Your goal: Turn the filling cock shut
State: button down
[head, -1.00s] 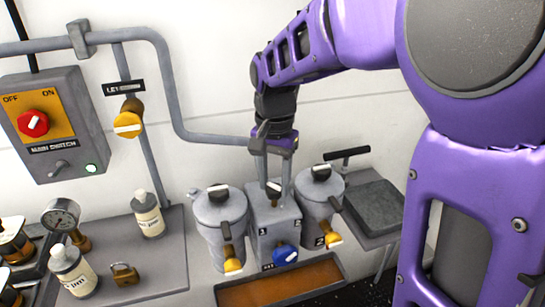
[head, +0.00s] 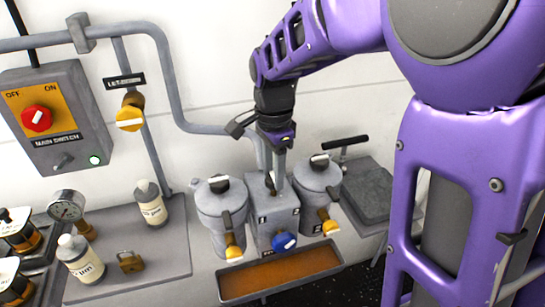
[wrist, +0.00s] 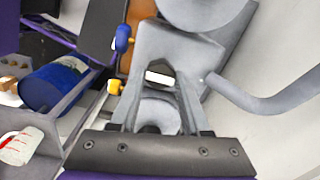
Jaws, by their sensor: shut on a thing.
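The cock handle (head: 269,182) with a white bar is on top of the grey middle box (head: 284,218), between two lidded pots. I take it to be the filling cock; I read no label that names it. My gripper (head: 276,184) points down at it from above, with its fingers closed on it. In the wrist view the white bar of the handle (wrist: 160,77) lies between the two fingers of my gripper (wrist: 161,88). The fingers hide part of the handle in the head view. The blue knob (head: 284,241) is on the box's front.
The left pot (head: 221,213) and right pot (head: 317,197) stand close on either side, each with a brass tap. A brown-filled tray (head: 280,277) is in front. A grey pipe (head: 190,108) runs behind. A yellow valve (head: 130,113) and main switch (head: 37,119) are at left.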

dwell(0.4)
jog(key=shift+c, duration=1.9)
grip_release()
notch_tip(320, 180, up, 18)
jog(key=p, duration=0.1)
jog(key=shift+f+p, duration=0.25)
jog(key=shift+p, duration=0.15)
